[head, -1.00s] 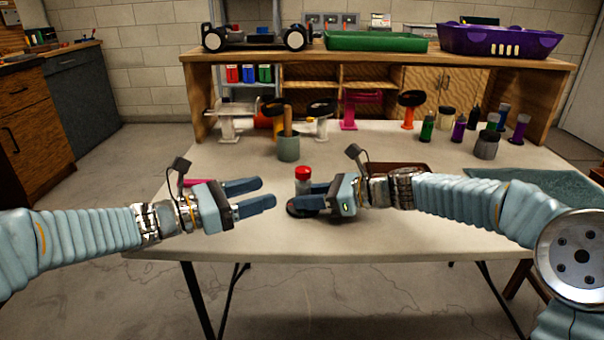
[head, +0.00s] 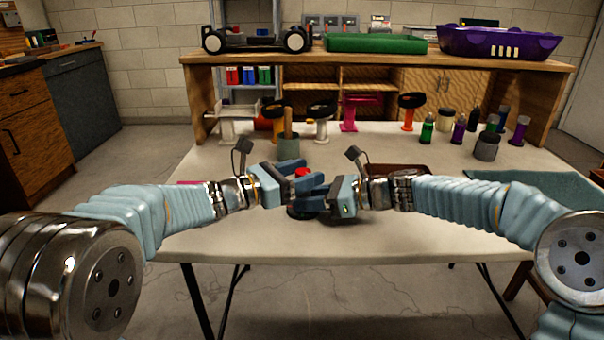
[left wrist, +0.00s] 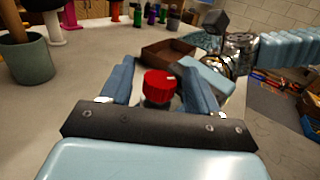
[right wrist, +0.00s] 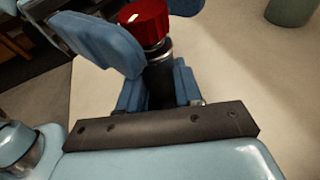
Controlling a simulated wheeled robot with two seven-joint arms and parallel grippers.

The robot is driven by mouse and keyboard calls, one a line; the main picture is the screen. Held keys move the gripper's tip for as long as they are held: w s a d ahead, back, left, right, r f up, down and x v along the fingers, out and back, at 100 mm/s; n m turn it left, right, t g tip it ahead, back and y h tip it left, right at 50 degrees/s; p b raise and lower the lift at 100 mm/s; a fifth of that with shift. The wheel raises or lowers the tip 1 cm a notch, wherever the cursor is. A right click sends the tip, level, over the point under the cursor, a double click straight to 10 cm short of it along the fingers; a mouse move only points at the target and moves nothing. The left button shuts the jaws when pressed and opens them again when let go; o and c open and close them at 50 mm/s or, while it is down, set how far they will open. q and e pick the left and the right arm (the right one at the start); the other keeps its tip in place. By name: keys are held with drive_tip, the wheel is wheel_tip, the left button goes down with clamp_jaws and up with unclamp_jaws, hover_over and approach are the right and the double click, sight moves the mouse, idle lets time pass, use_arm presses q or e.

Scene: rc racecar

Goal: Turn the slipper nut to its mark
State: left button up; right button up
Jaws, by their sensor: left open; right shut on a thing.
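The red slipper nut (left wrist: 160,84) caps a small upright post and has a pale mark on its top; it shows also in the head view (head: 302,172) and the right wrist view (right wrist: 144,20). A dark round base (head: 300,212) is under the post. My right gripper (head: 318,197) is shut on the dark post (right wrist: 160,80) below the nut. My left gripper (head: 304,176) is open, its fingers on either side of the red nut at about its height. I cannot tell whether the fingers touch it.
A grey-green cup (head: 288,148) with a wooden handle stands behind the grippers. A brown tray (left wrist: 168,55) lies behind my right gripper. Bottles (head: 458,130) stand at the right, and a teal mat (head: 520,185) covers the table's right end. The front of the table is clear.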

use_arm(q)
drive_tip(key=c, duration=1)
drive_tip(key=shift+o, duration=0.2)
drive_tip(key=shift+m+g+h, duration=0.3)
drive_tip(key=shift+g, duration=0.1)
drive_tip(key=m+g+h, duration=0.1)
drive_tip(key=m+g, duration=0.1)
drive_tip(key=g, duration=0.1)
drive_tip(key=m+g+h, duration=0.1)
drive_tip(key=m+g, duration=0.1)
drive_tip(key=g, duration=0.1)
drive_tip(key=shift+w, duration=0.15)
drive_tip(key=m+g, duration=0.2)
drive_tip(key=g, duration=0.1)
drive_tip(key=m+g, duration=0.3)
drive_tip(key=g, duration=0.1)
drive_tip(key=shift+g, duration=0.6)
